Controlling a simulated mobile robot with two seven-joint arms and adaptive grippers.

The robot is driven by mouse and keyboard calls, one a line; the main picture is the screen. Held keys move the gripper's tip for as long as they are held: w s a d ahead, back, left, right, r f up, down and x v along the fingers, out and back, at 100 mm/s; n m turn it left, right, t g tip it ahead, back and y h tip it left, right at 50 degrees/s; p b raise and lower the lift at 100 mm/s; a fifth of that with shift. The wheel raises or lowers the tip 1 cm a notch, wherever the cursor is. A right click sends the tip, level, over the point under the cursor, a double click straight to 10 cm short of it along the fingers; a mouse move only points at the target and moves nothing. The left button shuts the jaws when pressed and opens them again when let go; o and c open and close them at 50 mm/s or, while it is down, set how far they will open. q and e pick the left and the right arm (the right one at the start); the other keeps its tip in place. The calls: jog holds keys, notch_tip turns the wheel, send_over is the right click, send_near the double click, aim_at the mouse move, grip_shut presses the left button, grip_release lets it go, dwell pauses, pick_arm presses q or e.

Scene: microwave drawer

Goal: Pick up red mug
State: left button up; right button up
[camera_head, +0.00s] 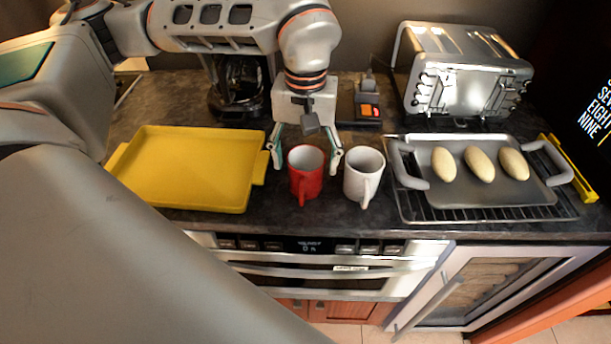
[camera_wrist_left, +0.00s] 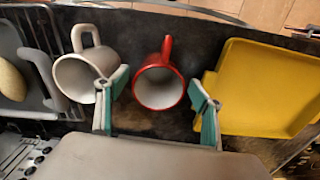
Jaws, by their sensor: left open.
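The red mug (camera_head: 305,178) stands upright on the dark counter in the head view, its handle toward the front edge. A white mug (camera_head: 363,178) stands just to its right. My left gripper (camera_head: 307,158) is open, with its fingers lowered at the left and right of the red mug, slightly behind it. In the left wrist view, the red mug (camera_wrist_left: 160,82) shows ahead of and between the open fingertips of the gripper (camera_wrist_left: 158,90), with its white inside visible. The white mug (camera_wrist_left: 88,72) is close to one finger there. My right gripper is not in view.
A yellow tray (camera_head: 190,170) lies to the left on the counter (camera_head: 270,215). A grey tray (camera_head: 500,192) with several loaves sits on a rack to the right. A toaster (camera_head: 460,75) and a coffee maker (camera_head: 238,85) stand at the back. Free room near the mugs is narrow.

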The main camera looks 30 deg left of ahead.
pick_arm(q)
jog(key=shift+f, duration=0.45)
jog(key=shift+c, duration=0.4)
jog(key=c, duration=1.4)
jog(key=shift+o, duration=0.2)
jog(key=shift+r, duration=0.1)
